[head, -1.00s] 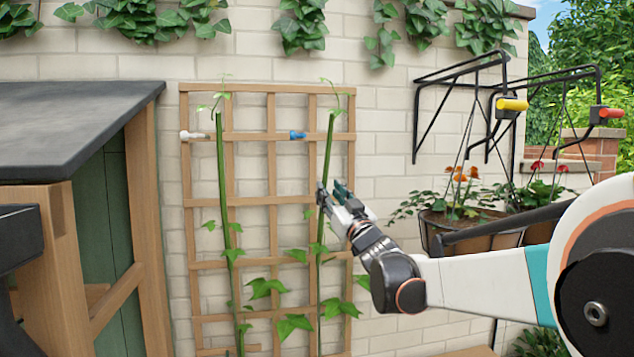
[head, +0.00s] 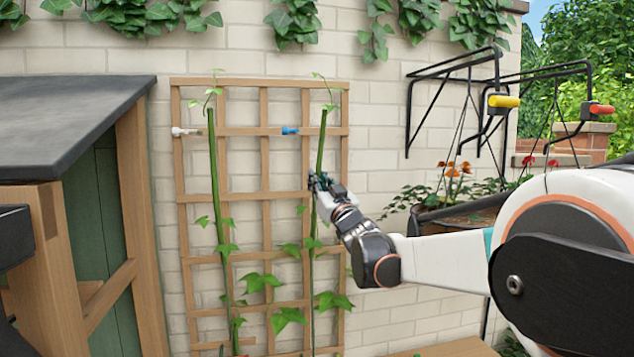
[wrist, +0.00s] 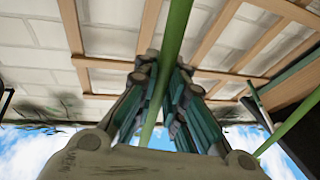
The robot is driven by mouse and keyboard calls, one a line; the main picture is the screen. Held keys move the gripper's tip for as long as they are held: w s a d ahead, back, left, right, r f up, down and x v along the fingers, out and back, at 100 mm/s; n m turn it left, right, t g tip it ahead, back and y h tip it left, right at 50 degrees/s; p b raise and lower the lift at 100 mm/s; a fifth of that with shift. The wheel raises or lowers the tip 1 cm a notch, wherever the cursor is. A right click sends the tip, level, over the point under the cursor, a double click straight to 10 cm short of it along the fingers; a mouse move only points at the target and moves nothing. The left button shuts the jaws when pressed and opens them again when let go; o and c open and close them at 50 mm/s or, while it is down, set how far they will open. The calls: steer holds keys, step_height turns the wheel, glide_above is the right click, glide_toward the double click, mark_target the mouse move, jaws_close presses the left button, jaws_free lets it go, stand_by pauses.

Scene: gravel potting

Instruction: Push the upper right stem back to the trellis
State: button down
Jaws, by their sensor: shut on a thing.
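The right stem (head: 320,150) is a long green shoot in front of the wooden trellis (head: 265,158). Its upper part leans slightly right, and its top stands near the upper crossbar. My gripper (head: 317,183) is shut on this stem at about mid-height. In the wrist view the stem (wrist: 176,35) runs between the teal-padded fingers of my gripper (wrist: 165,75), with trellis slats (wrist: 120,63) behind. The size of the gap between stem and trellis is unclear. A blue clip (head: 290,130) sits on the upper crossbar, left of the stem.
The left stem (head: 214,165) rises along the trellis's left side, near a white clip (head: 187,131). A dark-roofed wooden shed (head: 75,115) stands at left. Black brackets (head: 440,75) and hanging flower baskets (head: 460,215) are at right. Ivy (head: 290,25) hangs above.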

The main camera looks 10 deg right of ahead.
steer(key=shift+w+r+g, duration=0.25)
steer(key=shift+w+g, duration=0.05)
steer(key=shift+w, duration=0.2)
steer(key=shift+w+r+m+g+h+p, duration=0.2)
steer(key=shift+w+g+p, duration=0.4)
steer(key=shift+w, duration=0.85)
steer(key=shift+w+r+m+g+h+p, duration=0.2)
steer(key=shift+w+g+p, duration=0.4)
steer(key=shift+w, duration=0.85)
steer(key=shift+w+r+m+g+h+p, duration=0.15)
steer(key=shift+w+g+p, duration=0.45)
steer(key=shift+w, duration=0.85)
steer(key=c, duration=1.7)
jaws_free()
steer(key=shift+o, duration=0.2)
steer(key=s+d, duration=0.2)
steer(key=s, duration=0.9)
steer(key=shift+s+d+f, duration=0.2)
steer(key=shift+s, duration=0.15)
